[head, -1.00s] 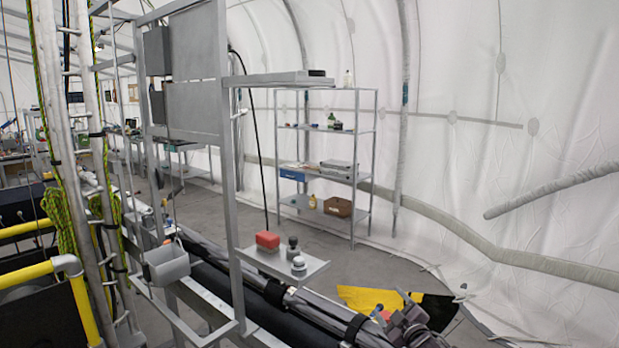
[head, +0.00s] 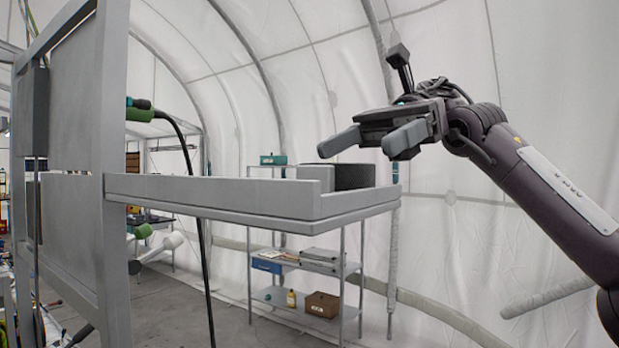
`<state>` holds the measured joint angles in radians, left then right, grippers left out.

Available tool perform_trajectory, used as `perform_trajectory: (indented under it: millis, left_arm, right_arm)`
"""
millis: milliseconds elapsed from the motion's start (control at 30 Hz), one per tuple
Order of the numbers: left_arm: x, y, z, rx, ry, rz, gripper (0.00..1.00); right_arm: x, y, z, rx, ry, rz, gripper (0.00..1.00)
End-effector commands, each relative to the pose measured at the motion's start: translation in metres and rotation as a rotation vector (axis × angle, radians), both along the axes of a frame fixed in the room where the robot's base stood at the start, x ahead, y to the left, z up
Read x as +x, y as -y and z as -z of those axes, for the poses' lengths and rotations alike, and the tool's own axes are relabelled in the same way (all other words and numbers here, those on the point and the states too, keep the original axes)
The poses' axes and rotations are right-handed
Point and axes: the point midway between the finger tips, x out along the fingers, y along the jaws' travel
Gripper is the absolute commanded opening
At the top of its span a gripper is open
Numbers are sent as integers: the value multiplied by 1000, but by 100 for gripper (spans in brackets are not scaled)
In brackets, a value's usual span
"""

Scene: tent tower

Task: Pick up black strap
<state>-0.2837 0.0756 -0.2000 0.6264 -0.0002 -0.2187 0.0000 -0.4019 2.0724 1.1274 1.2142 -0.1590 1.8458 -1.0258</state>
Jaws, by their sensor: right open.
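My right gripper (head: 370,143) comes in from the right and hangs just above the strap. Its two grey fingers are spread apart with nothing between them. It appears clear of the strap, though the exact gap in depth cannot be told. My left gripper is out of view.
A light grey block (head: 316,174) stands at the shelf end, directly left of the strap. A grey upright frame (head: 115,150) carries the shelf on the left. A black cable (head: 200,240) hangs below. A metal rack (head: 340,285) stands behind.

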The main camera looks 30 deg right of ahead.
Motion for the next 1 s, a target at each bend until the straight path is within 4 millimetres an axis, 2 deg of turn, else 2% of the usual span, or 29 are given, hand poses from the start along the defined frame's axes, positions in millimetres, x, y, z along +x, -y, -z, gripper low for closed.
perform_trajectory:
  millis: [100,467,567,700,800,1000]
  left_arm:
    - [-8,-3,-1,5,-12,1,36]
    - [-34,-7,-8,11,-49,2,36]
    - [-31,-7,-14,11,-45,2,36]
    - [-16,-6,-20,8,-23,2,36]
    - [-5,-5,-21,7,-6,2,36]
    - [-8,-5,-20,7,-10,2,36]
  right_arm:
    - [-7,-17,4,-25,8,-35,71]
    - [-12,-42,18,-22,6,-31,71]
    - [-14,-53,25,-21,7,-30,71]
    - [-16,-68,32,-21,5,-29,71]
    - [-17,-72,35,-20,7,-29,71]
    - [-17,-72,36,-20,7,-27,71]
